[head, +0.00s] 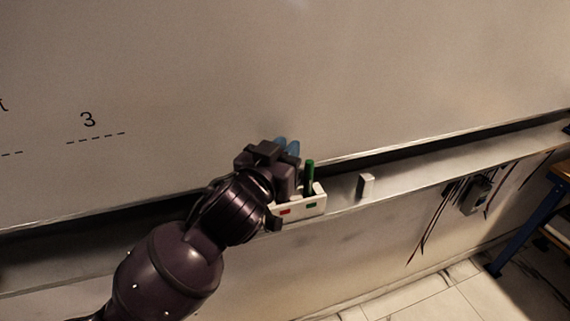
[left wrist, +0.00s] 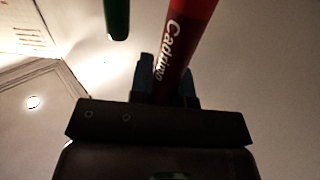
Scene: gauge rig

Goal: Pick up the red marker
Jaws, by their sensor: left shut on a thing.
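The red marker (left wrist: 183,50) shows in the left wrist view, standing up between the blue fingertips of my left gripper (left wrist: 172,80), with white lettering on its side. My left gripper (head: 287,147) is shut on it. In the head view the gripper is over the left part of a white marker holder (head: 299,209) on the whiteboard ledge, and it hides the red marker there. Whether the marker's lower end is still in the holder cannot be seen. My right gripper is in neither view.
A green marker (head: 309,174) stands in the holder close to the right of my left gripper; it also shows in the left wrist view (left wrist: 117,17). The whiteboard (head: 400,70) rises behind.

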